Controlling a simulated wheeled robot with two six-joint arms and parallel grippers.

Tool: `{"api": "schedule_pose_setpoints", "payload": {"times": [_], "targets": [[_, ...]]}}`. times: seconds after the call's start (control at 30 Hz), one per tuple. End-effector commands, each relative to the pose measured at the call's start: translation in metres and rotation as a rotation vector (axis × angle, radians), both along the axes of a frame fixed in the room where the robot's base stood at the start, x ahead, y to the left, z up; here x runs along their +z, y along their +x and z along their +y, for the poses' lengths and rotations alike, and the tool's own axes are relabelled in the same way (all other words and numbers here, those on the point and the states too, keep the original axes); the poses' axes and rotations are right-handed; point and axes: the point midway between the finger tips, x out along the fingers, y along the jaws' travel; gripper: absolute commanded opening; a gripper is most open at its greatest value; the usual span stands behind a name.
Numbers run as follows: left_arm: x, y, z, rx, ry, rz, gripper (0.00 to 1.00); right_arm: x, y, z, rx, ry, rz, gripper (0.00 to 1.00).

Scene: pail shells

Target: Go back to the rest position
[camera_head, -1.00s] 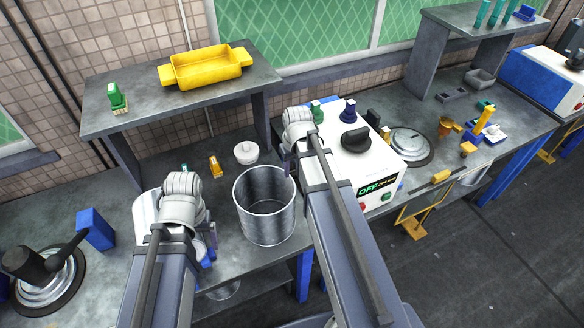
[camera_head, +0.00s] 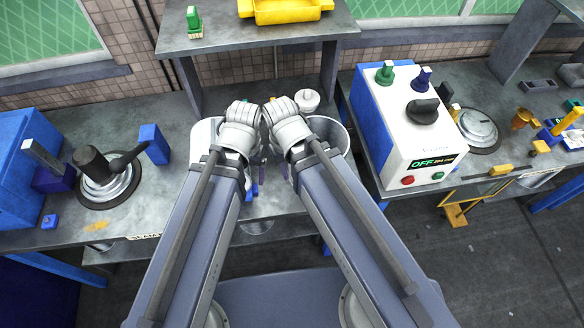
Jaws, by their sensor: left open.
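My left gripper (camera_head: 254,172) reaches in over the bench middle, its wrist in front of a pale rounded metallic thing (camera_head: 203,138). Its jaws are open; little of them shows past the wrist. My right gripper (camera_head: 284,167) is close beside it on the right, wrists nearly touching. Its fingers are mostly hidden, so its jaw state is unclear. A grey metal pail (camera_head: 340,132) stands upright behind my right forearm, which hides most of it. I see nothing held in either gripper.
A white control box (camera_head: 405,140) with an OFF display stands right of the pail. A lever device (camera_head: 105,175) and a blue block (camera_head: 154,144) are at left. A raised shelf (camera_head: 225,38) carries a yellow tray (camera_head: 285,12). A white round knob-like thing (camera_head: 307,100) is behind the wrists.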

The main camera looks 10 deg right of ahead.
Motion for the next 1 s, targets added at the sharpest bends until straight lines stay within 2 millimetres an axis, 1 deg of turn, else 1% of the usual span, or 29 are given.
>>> {"api": "schedule_pose_setpoints", "payload": {"times": [0.27, 0.37, 0.47, 0.57, 0.7, 0.83, 0.9, 1.0], "targets": [[-0.001, 0.0, 0.0, 0.0, 0.0, 0.0, 0.82, -0.001, 0.0, 0.0, 0.0, 0.0, 0.0, 0.35], [-0.006, 0.0, 0.0, 0.0, 0.0, 0.0, 0.82, -0.006, 0.0, 0.0, 0.0, 0.0, 0.0, 0.35], [-0.02, 0.0, 0.0, -0.001, 0.0, 0.0, 0.82, -0.02, 0.0, 0.0, 0.001, 0.0, 0.0, 0.35], [-0.042, 0.0, 0.0, -0.003, 0.001, 0.0, 0.82, -0.042, 0.0, 0.0, 0.003, 0.0, 0.0, 0.35], [-0.08, 0.0, 0.0, -0.007, 0.002, 0.0, 0.82, -0.08, 0.0, 0.0, 0.006, -0.001, 0.0, 0.35], [-0.114, 0.0, 0.0, -0.011, 0.001, 0.0, 0.82, -0.114, 0.0, 0.0, 0.01, -0.001, 0.0, 0.35], [-0.124, 0.0, 0.0, -0.012, 0.002, -0.001, 0.82, -0.124, 0.001, 0.0, 0.012, -0.001, 0.0, 0.35], [-0.129, 0.0, 0.0, -0.013, 0.002, 0.0, 0.82, -0.129, 0.001, 0.0, 0.013, -0.002, 0.0, 0.35]]}}
